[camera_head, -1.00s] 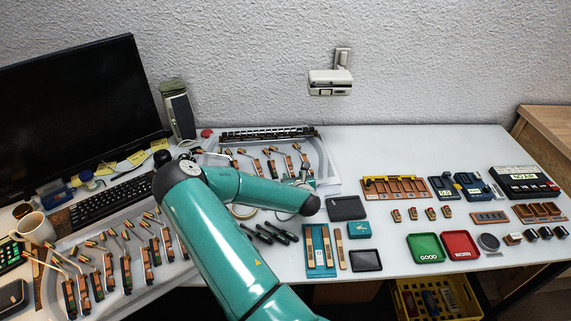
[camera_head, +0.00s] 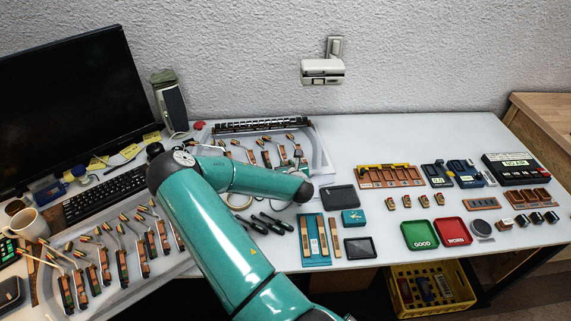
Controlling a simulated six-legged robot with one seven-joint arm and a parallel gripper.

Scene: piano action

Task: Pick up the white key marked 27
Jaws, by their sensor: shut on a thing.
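My teal arm reaches across the front of the table, and its rounded end link (camera_head: 303,191) is near the middle. The gripper is hidden by the arm, so I cannot see its fingers or what lies between them. I cannot make out a white key marked 27. Long tan wooden strips (camera_head: 323,235) lie on a blue tray (camera_head: 306,256) right of the arm, and another strip (camera_head: 335,237) lies beside that tray. Any markings on them are too small to read.
Black tools (camera_head: 270,221) lie beside the arm. Green (camera_head: 419,235) and red (camera_head: 453,232) trays stand to the right. Piano action parts fill the left front. A monitor (camera_head: 62,105) and keyboard (camera_head: 105,196) stand left.

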